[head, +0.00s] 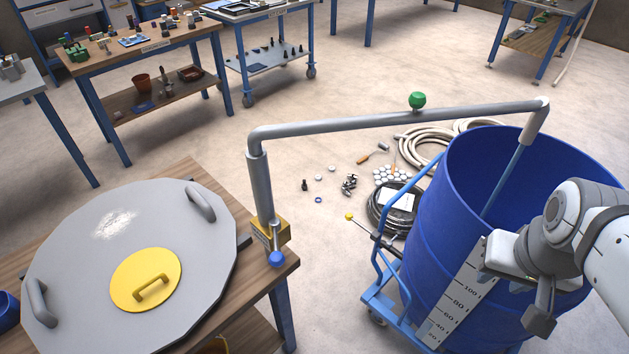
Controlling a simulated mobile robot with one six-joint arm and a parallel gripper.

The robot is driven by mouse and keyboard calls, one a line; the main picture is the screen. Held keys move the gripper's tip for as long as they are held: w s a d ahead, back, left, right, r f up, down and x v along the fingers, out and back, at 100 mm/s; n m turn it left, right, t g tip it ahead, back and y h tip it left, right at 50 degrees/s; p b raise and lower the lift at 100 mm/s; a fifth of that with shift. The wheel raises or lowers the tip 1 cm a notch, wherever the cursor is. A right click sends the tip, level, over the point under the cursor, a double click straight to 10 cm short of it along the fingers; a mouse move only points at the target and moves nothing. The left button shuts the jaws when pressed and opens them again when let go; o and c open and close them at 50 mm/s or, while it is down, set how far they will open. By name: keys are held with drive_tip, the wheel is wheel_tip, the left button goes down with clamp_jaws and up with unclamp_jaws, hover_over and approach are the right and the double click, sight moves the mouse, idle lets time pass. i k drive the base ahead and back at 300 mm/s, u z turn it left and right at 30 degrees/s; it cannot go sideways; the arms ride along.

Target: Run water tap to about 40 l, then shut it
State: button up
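The water tap is a grey pipe (350,124) rising from a brass valve block (284,233) at the table corner. A short lever with a blue ball (277,259) sits at the valve, and a green ball (417,100) sits on top of the pipe. From the spout (535,122) a thin blue stream (506,178) runs down into the blue barrel (422,228).
A grey lid (75,245) with a yellow hatch (130,290) lies on the near wooden table. The barrel stands on a blue cart (378,305). A hose coil (430,140), a black coil (380,205) and small parts lie on the floor. Workbenches (140,50) stand behind.

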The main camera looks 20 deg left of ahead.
sight(276, 258)
drive_tip(key=z, duration=0.05)
drive_tip(key=k, duration=1.55)
drive_tip(key=u, duration=0.5)
drive_tip(key=i, duration=0.8)
